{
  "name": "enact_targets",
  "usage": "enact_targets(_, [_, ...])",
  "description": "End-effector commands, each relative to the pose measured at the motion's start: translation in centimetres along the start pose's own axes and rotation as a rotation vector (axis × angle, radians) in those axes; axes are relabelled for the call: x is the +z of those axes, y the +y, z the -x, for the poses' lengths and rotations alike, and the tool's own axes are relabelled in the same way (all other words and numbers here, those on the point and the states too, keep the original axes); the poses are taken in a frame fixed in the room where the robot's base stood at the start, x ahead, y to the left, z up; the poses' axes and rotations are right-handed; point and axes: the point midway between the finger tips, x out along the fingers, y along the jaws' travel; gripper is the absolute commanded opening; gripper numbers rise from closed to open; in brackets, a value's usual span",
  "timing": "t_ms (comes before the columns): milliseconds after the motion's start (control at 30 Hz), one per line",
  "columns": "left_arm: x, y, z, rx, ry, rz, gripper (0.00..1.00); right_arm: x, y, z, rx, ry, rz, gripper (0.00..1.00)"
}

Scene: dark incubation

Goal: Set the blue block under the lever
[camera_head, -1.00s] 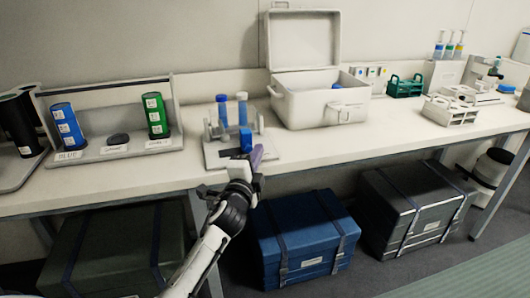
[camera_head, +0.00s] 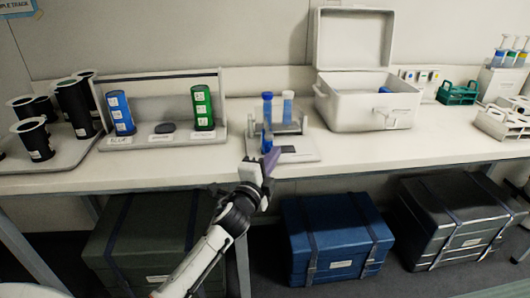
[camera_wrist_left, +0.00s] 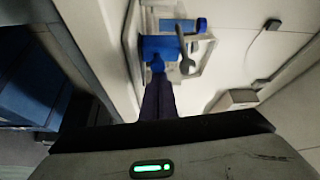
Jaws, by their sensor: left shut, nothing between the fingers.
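The blue block (camera_head: 266,140) stands at the left front of a small stand (camera_head: 300,150) on the bench, below a blue tube. In the left wrist view the blue block (camera_wrist_left: 157,46) lies just beyond my fingertips. A grey lever (camera_wrist_left: 183,44) with a round knob is close beside it on the right. I cannot tell whether the block is under the lever. My left gripper (camera_head: 269,163) is shut and empty at the stand's front left; its dark fingers (camera_wrist_left: 158,92) point at the block, and contact is unclear. My right gripper is not in view.
Left is a rack with blue (camera_head: 120,113) and green (camera_head: 202,108) canisters. An open white case (camera_head: 360,105) stands right. Lidded boxes fill the space below the bench.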

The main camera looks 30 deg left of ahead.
Motion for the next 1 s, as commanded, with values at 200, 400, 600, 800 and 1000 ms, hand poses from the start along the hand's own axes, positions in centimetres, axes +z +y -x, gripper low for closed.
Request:
enact_targets(200, [0.6,0.1,0.0,0.002,-0.01,-0.003,0.0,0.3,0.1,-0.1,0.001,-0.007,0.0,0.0])
enact_targets(400, [0.1,0.1,-0.1,0.001,-0.013,-0.002,0.0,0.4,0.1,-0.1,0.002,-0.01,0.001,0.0])
enact_targets(600, [-2.8,0.0,-0.6,-0.002,-0.01,0.002,0.0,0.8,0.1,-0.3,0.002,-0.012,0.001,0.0])
enact_targets(800, [-3.1,0.1,3.6,0.001,-0.01,-0.002,0.0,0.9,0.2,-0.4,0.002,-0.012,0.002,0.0])
enact_targets(1000, [-3.1,0.1,7.3,0.001,-0.011,-0.001,0.0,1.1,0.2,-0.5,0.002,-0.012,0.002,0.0])
